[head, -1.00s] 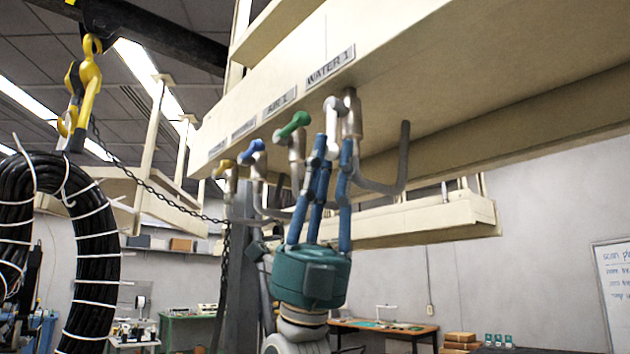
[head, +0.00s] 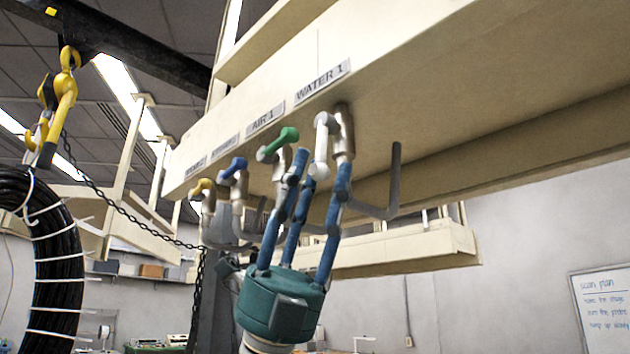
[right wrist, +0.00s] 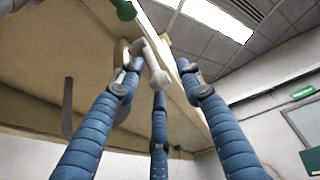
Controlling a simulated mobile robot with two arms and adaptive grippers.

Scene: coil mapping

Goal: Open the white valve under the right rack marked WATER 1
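The white valve (head: 321,145) hangs under the rack's front edge, below the WATER 1 label (head: 321,81). Its handle points down from a metal fitting. My right gripper (head: 318,166) has a teal palm and three blue fingers and reaches up from below. Its fingertips are spread around the lower handle in the head view. In the right wrist view the white handle (right wrist: 156,66) shows between the spread fingers of the gripper (right wrist: 160,74). No firm grip shows; I cannot tell whether a finger touches it. My left gripper is not in view.
A green valve (head: 278,144) under the AIR 1 label is close on the left, with blue (head: 233,168) and yellow (head: 202,188) valves beyond. A grey bent pipe (head: 394,180) hangs just right. A black coil (head: 58,265) hangs at far left.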

